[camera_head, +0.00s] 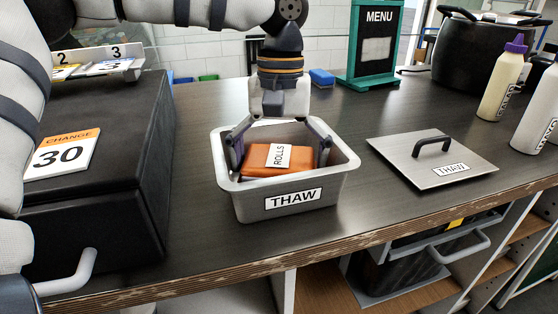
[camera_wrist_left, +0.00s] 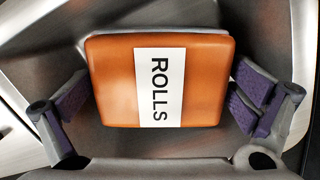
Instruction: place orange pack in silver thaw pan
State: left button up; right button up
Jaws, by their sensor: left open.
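The orange pack (camera_head: 262,158) with a white ROLLS label sits inside the silver THAW pan (camera_head: 240,205) on the dark counter. It also shows in the left wrist view (camera_wrist_left: 112,85), lying flat with silver metal around it. My left gripper (camera_head: 279,150) reaches down into the pan from above, its fingers on either side of the pack. My right gripper is in neither view.
A silver THAW lid (camera_head: 415,170) with a black handle lies flat to the right of the pan. Cream bottles (camera_head: 502,85) stand at the far right, near a black pot (camera_head: 470,60). A black box (camera_head: 130,150) stands left. A green MENU stand (camera_head: 372,45) is behind.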

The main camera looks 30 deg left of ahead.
aim_at(281, 152)
pick_arm(q)
notch_tip(281, 152, up, 12)
jog(key=w, duration=0.1)
jog(key=shift+w+a, duration=0.15)
jog(key=shift+a, duration=0.15)
dwell(0.3)
